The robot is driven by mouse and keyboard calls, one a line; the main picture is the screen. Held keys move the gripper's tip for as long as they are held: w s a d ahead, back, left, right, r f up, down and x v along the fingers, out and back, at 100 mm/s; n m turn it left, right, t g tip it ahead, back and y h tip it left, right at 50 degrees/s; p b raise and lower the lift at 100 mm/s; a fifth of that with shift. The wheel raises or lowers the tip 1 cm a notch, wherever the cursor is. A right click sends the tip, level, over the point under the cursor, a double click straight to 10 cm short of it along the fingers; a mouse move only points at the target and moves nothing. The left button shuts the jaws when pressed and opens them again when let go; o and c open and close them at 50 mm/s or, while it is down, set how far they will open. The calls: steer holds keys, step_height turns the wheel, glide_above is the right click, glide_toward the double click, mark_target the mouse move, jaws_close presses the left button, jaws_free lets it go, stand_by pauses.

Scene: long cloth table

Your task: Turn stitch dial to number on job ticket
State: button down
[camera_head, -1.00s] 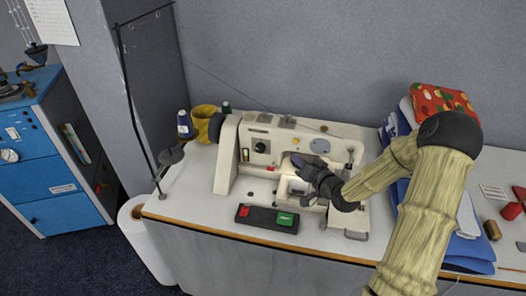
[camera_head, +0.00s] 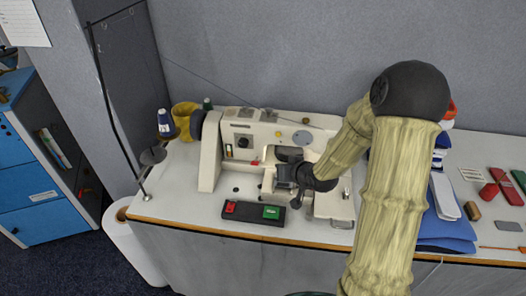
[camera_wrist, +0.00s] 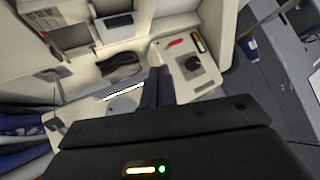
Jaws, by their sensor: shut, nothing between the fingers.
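The white sewing machine (camera_head: 212,150) stands on the table. Its black round stitch dial (camera_head: 244,141) is on the front face, left of my gripper (camera_head: 284,174). In the wrist view the dial (camera_wrist: 193,64) shows on a pale panel, to the right of and beyond my gripper's fingertips (camera_wrist: 157,82). The fingers are shut together, hold nothing and are apart from the dial. The dial's number marks are too small to read. A white sheet (camera_head: 22,22) hangs at the upper left and a small white card (camera_head: 470,174) lies at the right; I cannot tell which is the job ticket.
A red and green switch box (camera_head: 253,212) sits before the machine. Folded blue cloth (camera_head: 440,230) lies right, partly behind my arm.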

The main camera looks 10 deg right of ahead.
steer(key=s+r+g+h, duration=0.2)
steer(key=s+r+g, duration=0.1)
steer(key=s, duration=0.7)
steer(key=s+r+g+h, duration=0.1)
steer(key=s+g, duration=0.3)
steer(key=s, duration=0.7)
steer(key=shift+r+h, duration=0.4)
steer(key=shift+r, duration=0.5)
steer(key=c, duration=2.2)
jaws_free()
steer(key=shift+d, duration=0.1)
